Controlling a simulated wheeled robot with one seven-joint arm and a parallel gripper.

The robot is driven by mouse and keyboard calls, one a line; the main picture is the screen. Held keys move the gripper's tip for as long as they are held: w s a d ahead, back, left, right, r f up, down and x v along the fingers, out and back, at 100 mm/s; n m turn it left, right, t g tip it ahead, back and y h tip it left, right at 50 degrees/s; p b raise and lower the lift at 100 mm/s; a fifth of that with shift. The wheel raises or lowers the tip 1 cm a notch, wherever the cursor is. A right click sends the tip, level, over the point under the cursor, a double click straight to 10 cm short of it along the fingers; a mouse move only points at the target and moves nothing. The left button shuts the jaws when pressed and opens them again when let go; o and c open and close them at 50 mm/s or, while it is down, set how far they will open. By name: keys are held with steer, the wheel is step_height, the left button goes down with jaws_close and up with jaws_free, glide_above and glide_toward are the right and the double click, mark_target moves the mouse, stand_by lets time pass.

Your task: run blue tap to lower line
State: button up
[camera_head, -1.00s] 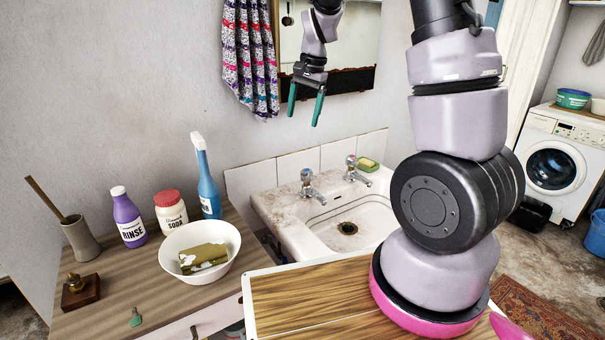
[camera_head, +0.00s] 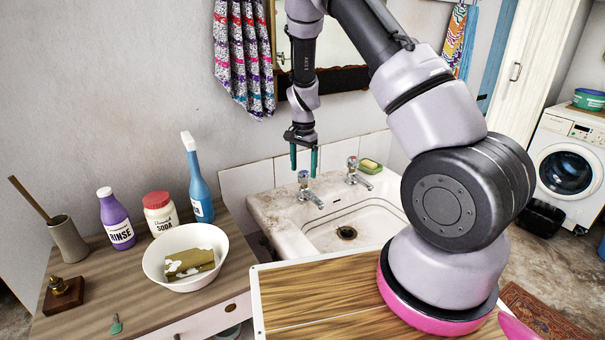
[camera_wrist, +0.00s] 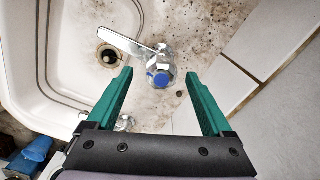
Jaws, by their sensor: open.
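The blue-capped tap (camera_wrist: 158,77) shows in the wrist view, its spout pointing left over the basin. In the head view the same tap (camera_head: 308,190) is the left one at the back of the stone sink (camera_head: 275,208). My gripper (camera_head: 304,172) is above it, fingers pointing down. In the wrist view my gripper (camera_wrist: 158,88) is open, with the tap's knob ahead between its green fingertips; contact cannot be told. A second tap (camera_head: 354,172) with a red mark stands to the right. No water shows.
A green soap (camera_head: 370,165) lies at the sink's back right. Tiled wall stands close behind the taps.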

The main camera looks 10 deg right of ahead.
step_height(320, 180, down, 2)
steer(key=shift+w, duration=0.1)
steer(key=shift+w+d+f, duration=0.1)
steer(key=shift+w+f, duration=0.1)
jaws_close()
steer(key=shift+n, duration=3)
